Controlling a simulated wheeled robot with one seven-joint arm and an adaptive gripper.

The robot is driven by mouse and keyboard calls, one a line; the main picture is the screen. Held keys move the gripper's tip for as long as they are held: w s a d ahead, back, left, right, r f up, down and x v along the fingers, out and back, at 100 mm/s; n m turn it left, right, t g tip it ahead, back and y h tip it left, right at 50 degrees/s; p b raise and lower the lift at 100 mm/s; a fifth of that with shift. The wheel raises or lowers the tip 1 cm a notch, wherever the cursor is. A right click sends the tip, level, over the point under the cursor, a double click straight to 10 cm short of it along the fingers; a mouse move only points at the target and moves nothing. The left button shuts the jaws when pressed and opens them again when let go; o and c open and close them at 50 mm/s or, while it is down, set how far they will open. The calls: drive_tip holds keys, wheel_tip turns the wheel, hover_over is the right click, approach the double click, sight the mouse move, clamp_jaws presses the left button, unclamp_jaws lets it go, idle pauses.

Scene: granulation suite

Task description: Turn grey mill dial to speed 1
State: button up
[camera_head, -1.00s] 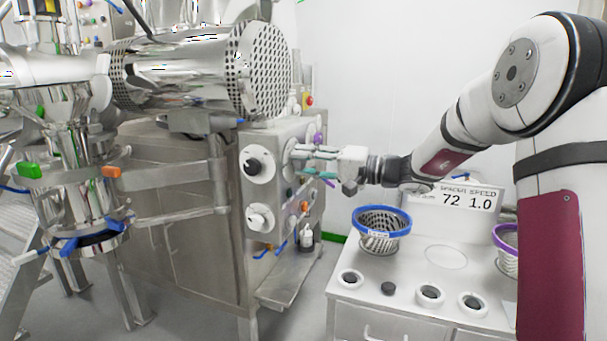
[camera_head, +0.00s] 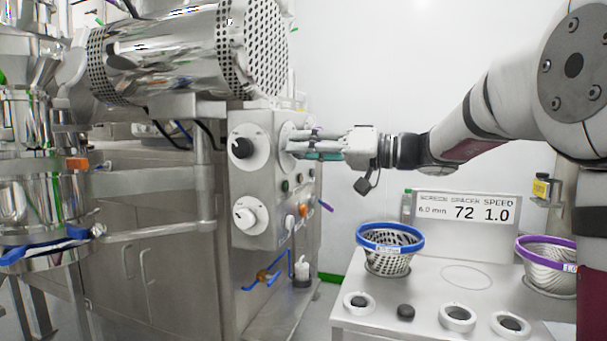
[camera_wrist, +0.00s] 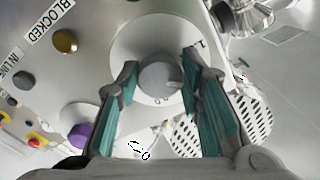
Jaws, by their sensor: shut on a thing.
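The grey mill dial (camera_wrist: 158,77) sits on a round pale plate (camera_wrist: 127,43) with dark marks in the wrist view. A mark like a 1 shows at the plate's upper right. The dial's exact setting is hard to read. My gripper (camera_wrist: 160,72) has its teal-padded fingers on either side of the dial, shut on it. In the head view my gripper (camera_head: 292,146) reaches from the right to the plate at the top of the steel control panel (camera_head: 265,187). Its fingers hide the dial there.
A black knob (camera_head: 242,148) and a white knob (camera_head: 245,218) are on the panel's left face. A blue-rimmed basket screen (camera_head: 390,252) and a purple-rimmed one (camera_head: 550,262) stand on the bench (camera_head: 440,285), with several rings in front. A purple knob (camera_wrist: 78,137) is near my left finger.

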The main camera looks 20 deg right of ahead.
drive_tip(key=n+b, duration=0.2)
drive_tip(key=b, duration=0.3)
drive_tip(key=n+b, duration=0.3)
drive_tip(key=b, duration=0.2)
drive_tip(key=n+b, duration=0.2)
drive_tip(key=b, duration=0.3)
drive_tip(key=shift+f+n+b, duration=0.3)
drive_tip(key=shift+n+b, duration=0.05)
drive_tip(key=shift+n, duration=0.05)
drive_tip(key=shift+r+n+b, duration=0.15)
drive_tip(key=shift+n+b, duration=0.15)
drive_tip(key=shift+b, duration=0.05)
drive_tip(key=o, duration=1.2)
drive_tip(key=shift+r, duration=0.1)
drive_tip(key=shift+d, duration=0.1)
drive_tip(key=v, duration=1.1)
drive_tip(key=shift+s+d, duration=0.2)
drive_tip(key=shift+d, duration=0.15)
